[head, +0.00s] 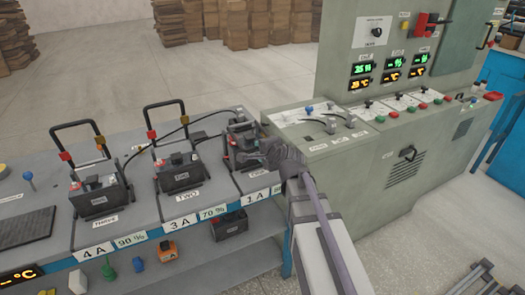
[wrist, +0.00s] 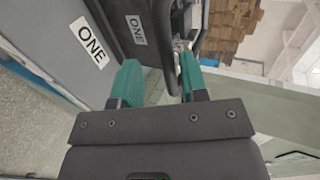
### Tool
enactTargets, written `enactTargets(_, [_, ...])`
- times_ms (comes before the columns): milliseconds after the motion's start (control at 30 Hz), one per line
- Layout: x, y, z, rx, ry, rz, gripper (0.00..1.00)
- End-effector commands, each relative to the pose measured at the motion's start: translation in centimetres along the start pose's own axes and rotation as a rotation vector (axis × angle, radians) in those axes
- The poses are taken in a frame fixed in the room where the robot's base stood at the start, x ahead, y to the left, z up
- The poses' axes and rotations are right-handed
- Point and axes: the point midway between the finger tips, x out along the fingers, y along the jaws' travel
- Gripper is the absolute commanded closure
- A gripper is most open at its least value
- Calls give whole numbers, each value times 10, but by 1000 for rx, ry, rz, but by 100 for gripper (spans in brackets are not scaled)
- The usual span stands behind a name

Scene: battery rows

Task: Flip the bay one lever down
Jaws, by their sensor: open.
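My gripper (head: 250,158) is at the bay one end of the bench, close against the right side of the bay one battery (head: 238,133). In the wrist view its two teal fingers (wrist: 160,82) are apart. A black bar (wrist: 168,40), apparently part of the bay one lever, reaches down between the fingertips, close to the right finger. I cannot tell whether it touches. The dark battery face with the ONE label (wrist: 137,30) stands just beyond. In the head view the bay one lever is mostly hidden and its angle is unclear.
Bay two's lever (head: 165,103) and bay three's lever (head: 76,126) stand upright over their batteries, left of my gripper. Cables arch between the bays. A green-grey control cabinet (head: 385,215) with knobs and small levers stands close on the right.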

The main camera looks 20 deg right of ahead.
Motion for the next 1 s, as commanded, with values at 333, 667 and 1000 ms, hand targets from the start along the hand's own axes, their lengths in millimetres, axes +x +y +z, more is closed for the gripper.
enactTargets(333, [-67,-2,1,1,1,1,60])
enactTargets(667, [-72,1,0,-1,-1,1,60])
enactTargets(1000, [-84,50,22,-439,-184,273,60])
